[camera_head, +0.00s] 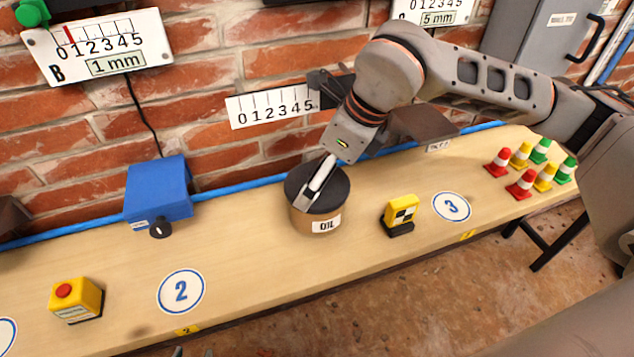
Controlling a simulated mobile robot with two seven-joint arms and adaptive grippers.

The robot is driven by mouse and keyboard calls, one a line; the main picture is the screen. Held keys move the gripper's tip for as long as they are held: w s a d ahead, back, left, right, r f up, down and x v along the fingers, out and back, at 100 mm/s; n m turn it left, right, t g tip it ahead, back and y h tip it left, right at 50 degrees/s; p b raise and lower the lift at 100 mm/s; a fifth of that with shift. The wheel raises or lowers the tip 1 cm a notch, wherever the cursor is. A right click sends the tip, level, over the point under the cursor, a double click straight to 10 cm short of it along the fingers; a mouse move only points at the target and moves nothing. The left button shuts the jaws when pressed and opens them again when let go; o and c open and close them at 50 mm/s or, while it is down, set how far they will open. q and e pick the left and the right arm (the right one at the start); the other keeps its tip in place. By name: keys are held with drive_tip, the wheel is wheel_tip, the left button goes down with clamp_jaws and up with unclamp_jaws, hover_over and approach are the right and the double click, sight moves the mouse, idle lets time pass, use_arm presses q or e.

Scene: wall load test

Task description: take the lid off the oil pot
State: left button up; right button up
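The oil pot (303,222) is a round tan pot with a white "OIL" label, standing on the wooden bench near the wall. Its dark lid (333,196) sits on top of the pot. The fingers look close together. Any knob on the lid is hidden behind them, so I cannot tell whether they hold anything.
A blue wall box (157,190) with a black knob is to the left. A yellow button box (75,299) is at front left, and several small cones (520,184) at right. Bench around marker 2 (181,292) is clear.

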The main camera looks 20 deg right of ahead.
drive_tip(key=shift+w+a+f, duration=0.1)
drive_tip(key=shift+f, duration=0.35)
